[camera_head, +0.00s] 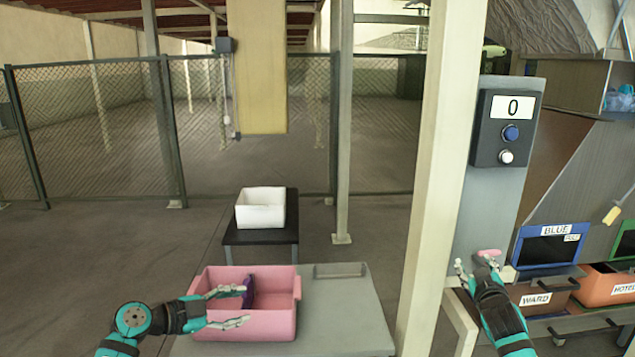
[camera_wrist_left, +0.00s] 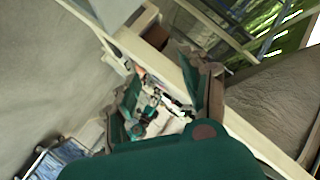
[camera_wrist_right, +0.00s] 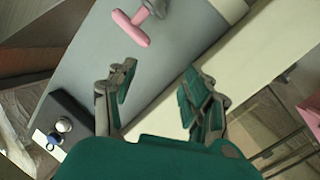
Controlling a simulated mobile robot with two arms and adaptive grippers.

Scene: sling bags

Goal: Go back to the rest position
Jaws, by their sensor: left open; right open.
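In the head view my left gripper (camera_head: 244,306) is open in front of the pink bin (camera_head: 278,326) and overlaps it in the picture. A dark purple item (camera_head: 248,292) shows in the bin, close to the upper finger; I cannot tell whether they touch. The left wrist view shows the spread fingers (camera_wrist_left: 172,92) with nothing clear between them. My right gripper (camera_head: 478,264) is open below the button panel, close to a pink handle (camera_head: 489,253). In the right wrist view its fingers (camera_wrist_right: 158,85) are apart and empty, with the pink T-shaped handle (camera_wrist_right: 130,28) beyond them.
The grey table (camera_head: 350,325) carries the pink bin. A white bin (camera_head: 260,210) stands on a black stand behind. A cream post (camera_head: 440,170) rises between my arms. The panel (camera_head: 505,128) reads 0. Labelled bins (camera_head: 545,298) stand at the right. Floor at left is clear.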

